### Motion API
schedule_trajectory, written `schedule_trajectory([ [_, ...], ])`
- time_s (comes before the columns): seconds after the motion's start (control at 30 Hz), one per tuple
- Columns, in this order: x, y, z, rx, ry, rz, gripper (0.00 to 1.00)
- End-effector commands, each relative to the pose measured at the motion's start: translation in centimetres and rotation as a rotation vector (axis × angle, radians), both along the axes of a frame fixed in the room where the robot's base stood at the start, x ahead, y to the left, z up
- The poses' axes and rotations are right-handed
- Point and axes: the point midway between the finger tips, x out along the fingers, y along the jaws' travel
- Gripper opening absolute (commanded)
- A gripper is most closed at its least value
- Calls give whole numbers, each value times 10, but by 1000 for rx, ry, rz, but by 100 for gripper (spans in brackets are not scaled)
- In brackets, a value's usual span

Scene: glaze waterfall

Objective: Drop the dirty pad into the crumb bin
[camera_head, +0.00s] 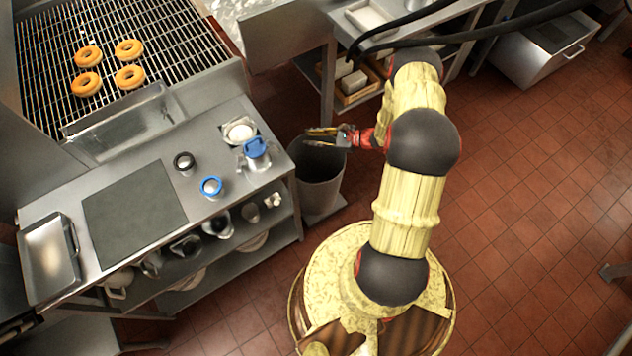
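My gripper (312,137) is over the crumb bin (320,192), a tall grey round container on the floor at the right end of the steel counter. Its two fingers point left and look spread apart, with a gap between them and nothing visible in the gap. The bin stands open at the top; its inside is dark and partly hidden by the gripper. I cannot make out a dirty pad in the bin or in the gripper. A whitish round item (240,131) lies in a shallow dish near the counter's back right corner; I cannot tell what it is.
The counter (75,205) holds a dark mat, a metal tray (50,258), a dark-rimmed cup, a blue-rimmed cup (211,187) and a blue-lidded jug (257,152). Several doughnuts sit on the rack (160,40) behind. A shelf unit stands beyond the bin.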

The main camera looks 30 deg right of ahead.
Motion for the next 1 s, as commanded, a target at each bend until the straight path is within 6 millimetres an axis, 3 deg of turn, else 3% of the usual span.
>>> schedule_trajectory([
  [0.47, -8, -8, 4, 0, 0, -2, 28],
  [1.0, -74, -67, 40, 0, -1, -3, 28],
])
